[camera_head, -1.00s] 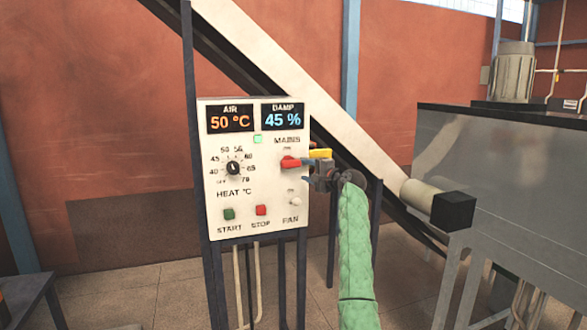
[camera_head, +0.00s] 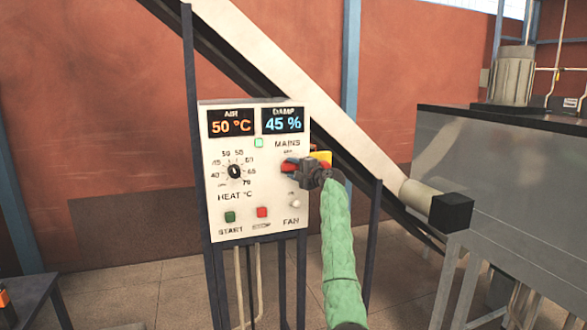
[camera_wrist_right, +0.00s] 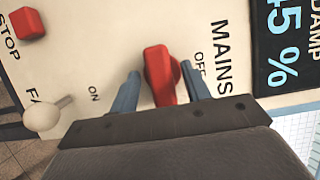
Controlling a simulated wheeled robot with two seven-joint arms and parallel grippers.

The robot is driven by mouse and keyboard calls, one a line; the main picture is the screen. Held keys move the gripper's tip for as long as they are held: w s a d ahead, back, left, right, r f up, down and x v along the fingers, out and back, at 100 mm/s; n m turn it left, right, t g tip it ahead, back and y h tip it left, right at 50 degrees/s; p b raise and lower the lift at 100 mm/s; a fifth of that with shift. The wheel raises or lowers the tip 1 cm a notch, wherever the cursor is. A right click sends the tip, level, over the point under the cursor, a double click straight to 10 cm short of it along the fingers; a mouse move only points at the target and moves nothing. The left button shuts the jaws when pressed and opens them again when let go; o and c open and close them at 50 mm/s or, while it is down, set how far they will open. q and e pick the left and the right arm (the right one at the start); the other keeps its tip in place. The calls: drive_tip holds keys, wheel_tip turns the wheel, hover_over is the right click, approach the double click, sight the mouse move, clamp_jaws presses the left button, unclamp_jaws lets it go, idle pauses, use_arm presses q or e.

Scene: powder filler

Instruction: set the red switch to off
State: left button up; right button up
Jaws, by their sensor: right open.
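The red switch (camera_head: 288,166) is on the white control panel (camera_head: 215,190), under the word MAINS. In the right wrist view, the red switch (camera_wrist_right: 160,72) has its OFF mark beside the right-hand finger and its ON mark beyond the left-hand finger. Its handle lies level across the panel, between the two marks' sides. My right gripper (camera_wrist_right: 163,82) is open, with one blue-grey finger on each side of the handle. Contact cannot be told. In the head view my right gripper (camera_head: 293,168) partly covers the switch. My left gripper is not in view.
The panel also has a heat dial (camera_head: 234,171), a green start button (camera_head: 230,216), a red stop button (camera_head: 262,212) and a fan toggle (camera_head: 295,203). A large grey metal machine (camera_head: 500,165) stands to the right. A dark table (camera_head: 35,290) is at lower left.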

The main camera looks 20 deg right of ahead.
drive_tip(key=c, duration=1)
